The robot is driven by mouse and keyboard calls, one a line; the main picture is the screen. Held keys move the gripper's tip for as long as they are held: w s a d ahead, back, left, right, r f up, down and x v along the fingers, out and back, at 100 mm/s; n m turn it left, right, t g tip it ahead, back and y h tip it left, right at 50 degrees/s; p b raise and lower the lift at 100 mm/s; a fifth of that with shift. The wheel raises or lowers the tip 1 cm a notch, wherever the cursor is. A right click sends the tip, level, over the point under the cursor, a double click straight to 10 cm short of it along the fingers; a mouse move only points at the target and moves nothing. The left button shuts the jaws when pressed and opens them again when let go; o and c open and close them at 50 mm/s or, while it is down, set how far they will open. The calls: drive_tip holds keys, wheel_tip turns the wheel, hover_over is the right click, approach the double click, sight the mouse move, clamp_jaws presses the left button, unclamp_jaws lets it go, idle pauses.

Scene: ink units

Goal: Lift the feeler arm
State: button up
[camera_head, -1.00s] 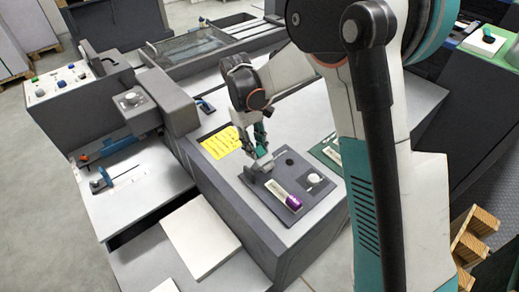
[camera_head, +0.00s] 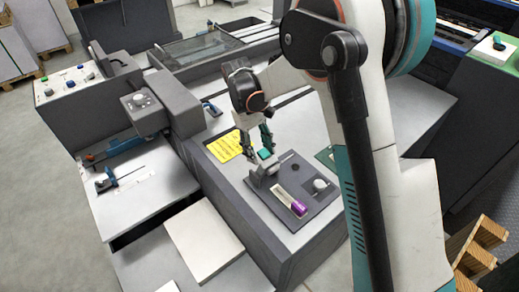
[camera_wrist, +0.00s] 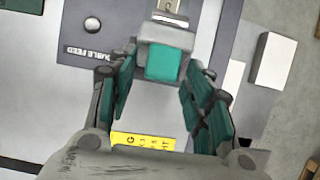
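The feeler arm (camera_head: 267,170) is a small grey piece with a teal tab at its end, on the dark panel (camera_head: 318,205). In the wrist view, the feeler arm's teal tab (camera_wrist: 165,62) lies between the fingers, near their tips, with visible gaps on both sides. My gripper (camera_head: 257,149) is open around the tab, and its two teal-padded fingers also show in the wrist view (camera_wrist: 158,68). I see no contact with the tab.
A yellow note (camera_head: 226,147) lies behind. A white block (camera_head: 204,241) stands at the front left. The pale machine top around the panel is mostly clear.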

drive_tip(key=shift+r, duration=0.15)
drive_tip(key=v, duration=1.1)
drive_tip(key=shift+w+r, duration=0.15)
drive_tip(key=shift+r, duration=0.2)
drive_tip(key=shift+r, duration=0.1)
